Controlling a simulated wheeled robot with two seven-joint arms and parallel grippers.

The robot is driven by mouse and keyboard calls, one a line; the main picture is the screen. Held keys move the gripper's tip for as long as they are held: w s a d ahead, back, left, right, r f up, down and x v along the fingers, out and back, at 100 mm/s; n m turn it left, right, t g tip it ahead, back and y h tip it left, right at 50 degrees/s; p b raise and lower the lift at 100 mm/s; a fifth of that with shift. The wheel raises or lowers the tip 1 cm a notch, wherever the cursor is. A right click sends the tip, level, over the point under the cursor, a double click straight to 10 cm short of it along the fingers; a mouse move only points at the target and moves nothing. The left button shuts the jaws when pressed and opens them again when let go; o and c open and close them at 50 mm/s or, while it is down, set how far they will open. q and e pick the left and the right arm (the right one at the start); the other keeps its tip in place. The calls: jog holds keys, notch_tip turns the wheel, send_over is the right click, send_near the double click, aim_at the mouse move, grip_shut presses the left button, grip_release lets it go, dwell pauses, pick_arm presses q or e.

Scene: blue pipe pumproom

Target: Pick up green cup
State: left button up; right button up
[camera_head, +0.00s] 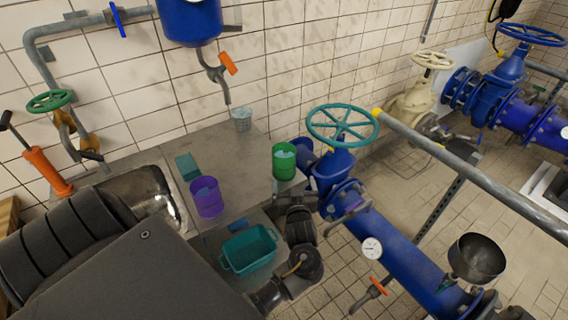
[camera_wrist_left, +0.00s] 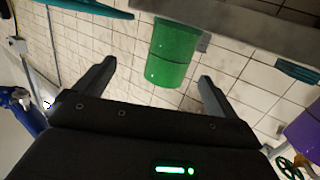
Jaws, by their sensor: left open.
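The green cup (camera_head: 284,163) stands upright near the right end of the grey counter, with something pale blue inside. In the left wrist view, the green cup (camera_wrist_left: 172,55) appears upside down. It shows between and beyond the two fingers of my left gripper (camera_wrist_left: 157,72), which is open and empty. In the head view, my dark left gripper (camera_head: 298,208) is just below the cup on the near side, and its fingers are hard to make out. My right gripper is not in view.
A purple cup (camera_head: 207,198) and a clear cup (camera_head: 242,120) stand on the counter (camera_head: 225,150). A teal bin (camera_head: 248,250) sits lower in front. A blue pipe with a teal handwheel (camera_head: 343,126) is close on the right. A metal sink (camera_head: 145,195) lies left.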

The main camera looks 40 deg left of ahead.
aim_at(288, 163)
pick_arm(q)
jog(key=w+a, duration=0.1)
jog(key=w+a+r+y, duration=0.1)
jog(key=a, duration=0.1)
jog(key=w+a+r+n+y+p, duration=0.1)
jog(key=a, duration=0.1)
jog(key=shift+w+a+g, duration=0.1)
jog(key=shift+w+g, duration=0.2)
jog(key=shift+w, duration=0.1)
jog(key=shift+w+a+r, duration=0.1)
jog(key=shift+a+r, duration=0.05)
jog(key=p+x, duration=0.2)
jog(key=x, duration=0.2)
jog(key=shift+a+f, duration=0.2)
jog(key=shift+a, duration=0.25)
jog(key=shift+d, duration=0.1)
jog(key=shift+c, duration=0.5)
jog(key=c, duration=1.2)
jog(key=shift+w, duration=0.1)
jog(key=shift+c, duration=0.4)
